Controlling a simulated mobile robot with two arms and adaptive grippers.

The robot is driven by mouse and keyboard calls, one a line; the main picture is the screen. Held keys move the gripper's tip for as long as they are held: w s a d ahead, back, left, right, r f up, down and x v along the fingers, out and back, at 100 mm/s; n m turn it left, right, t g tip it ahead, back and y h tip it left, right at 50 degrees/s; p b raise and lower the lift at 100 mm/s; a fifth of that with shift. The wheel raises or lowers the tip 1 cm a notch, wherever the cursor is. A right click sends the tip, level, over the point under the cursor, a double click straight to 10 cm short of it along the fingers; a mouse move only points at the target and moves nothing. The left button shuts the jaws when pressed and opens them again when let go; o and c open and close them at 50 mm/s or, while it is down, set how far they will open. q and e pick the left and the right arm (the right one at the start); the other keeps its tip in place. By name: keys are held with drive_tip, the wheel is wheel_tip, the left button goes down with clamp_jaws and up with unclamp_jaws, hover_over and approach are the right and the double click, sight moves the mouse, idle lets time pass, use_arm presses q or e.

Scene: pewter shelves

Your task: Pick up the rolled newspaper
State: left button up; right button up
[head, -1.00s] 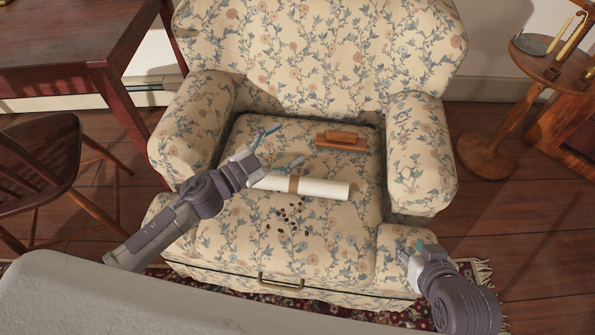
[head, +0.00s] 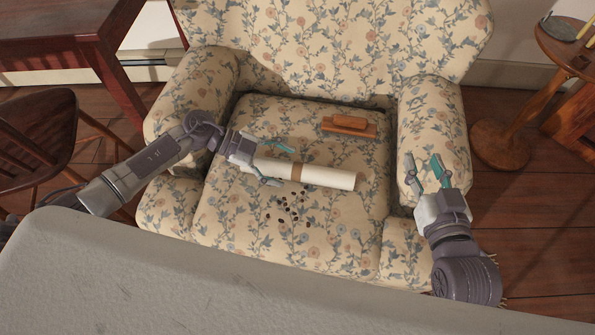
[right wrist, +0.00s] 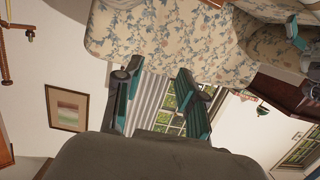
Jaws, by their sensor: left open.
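The rolled newspaper (head: 325,177), a white roll with a brown band, lies across the armchair seat (head: 225,215). My left gripper (head: 282,165) is open at the roll's left end. Its two fingers show on either side of the roll, left of the band; I cannot tell whether they touch it. My right gripper (head: 423,160) is open and empty in front of the chair's right arm. Its fingers also show apart in the right wrist view (right wrist: 155,73), where the newspaper cannot be made out.
A wooden block-like object (head: 349,126) lies behind the roll. Several small dark bits (head: 285,207) are scattered in front of it. The chair's padded arms (head: 433,130) rise on both sides. A wooden chair (head: 40,150) stands left; a round wooden stand (head: 560,50) stands right.

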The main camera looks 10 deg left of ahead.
sight(288, 167)
use_arm(q)
drive_tip(key=x, duration=0.3)
drive_tip(key=shift+w+f+b, duration=0.1)
drive_tip(key=shift+w+b, duration=0.05)
drive_tip(key=shift+b, duration=0.25)
use_arm(e)
drive_tip(key=r+t, duration=0.2)
drive_tip(key=r, duration=0.1)
drive_tip(key=a+r+t+y, duration=0.1)
drive_tip(key=shift+w+r, duration=0.35)
use_arm(q)
drive_tip(key=c, duration=1.3)
use_arm(e)
drive_tip(key=shift+f, duration=0.1)
